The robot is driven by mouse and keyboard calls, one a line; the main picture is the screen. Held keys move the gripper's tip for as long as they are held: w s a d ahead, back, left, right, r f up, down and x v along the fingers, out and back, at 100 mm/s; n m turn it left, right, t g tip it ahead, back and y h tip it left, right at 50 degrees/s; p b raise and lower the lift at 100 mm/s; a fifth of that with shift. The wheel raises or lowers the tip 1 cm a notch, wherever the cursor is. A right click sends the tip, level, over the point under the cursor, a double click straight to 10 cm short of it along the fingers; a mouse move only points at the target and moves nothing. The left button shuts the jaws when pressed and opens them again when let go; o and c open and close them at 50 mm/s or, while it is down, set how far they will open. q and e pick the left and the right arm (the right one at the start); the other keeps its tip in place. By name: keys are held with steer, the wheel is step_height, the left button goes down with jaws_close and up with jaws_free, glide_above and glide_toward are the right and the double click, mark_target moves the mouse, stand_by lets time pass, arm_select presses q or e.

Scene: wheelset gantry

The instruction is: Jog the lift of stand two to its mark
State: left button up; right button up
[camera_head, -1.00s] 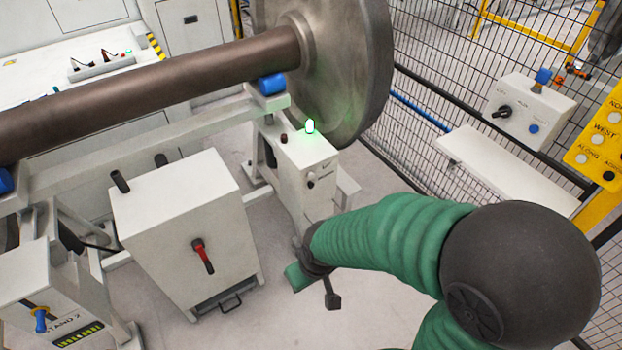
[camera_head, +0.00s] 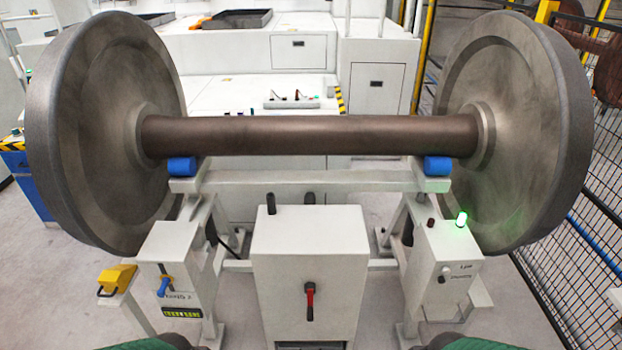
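The wheelset (camera_head: 310,135) lies across the stand, its axle above blue rollers (camera_head: 437,166). The left box (camera_head: 172,262) bears a label that appears to read Stand 2, a blue-handled lever (camera_head: 165,284) and a yellow-green striped gauge (camera_head: 182,312). The right box (camera_head: 425,262) has a lit green lamp (camera_head: 461,219), a dark red knob and small labelled controls. The middle cabinet (camera_head: 300,245) has a red-handled lever (camera_head: 310,300) pointing up. Only green sleeves and dark parts of my arms show at the bottom edge; neither gripper's fingers can be seen.
A yellow pedal-like part (camera_head: 116,279) sits left of the left box. A mesh fence (camera_head: 595,225) runs along the right. White cabinets (camera_head: 300,50) stand behind the wheelset. Bare floor (camera_head: 60,290) shows at the left.

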jaws_close()
stand_by(1.7)
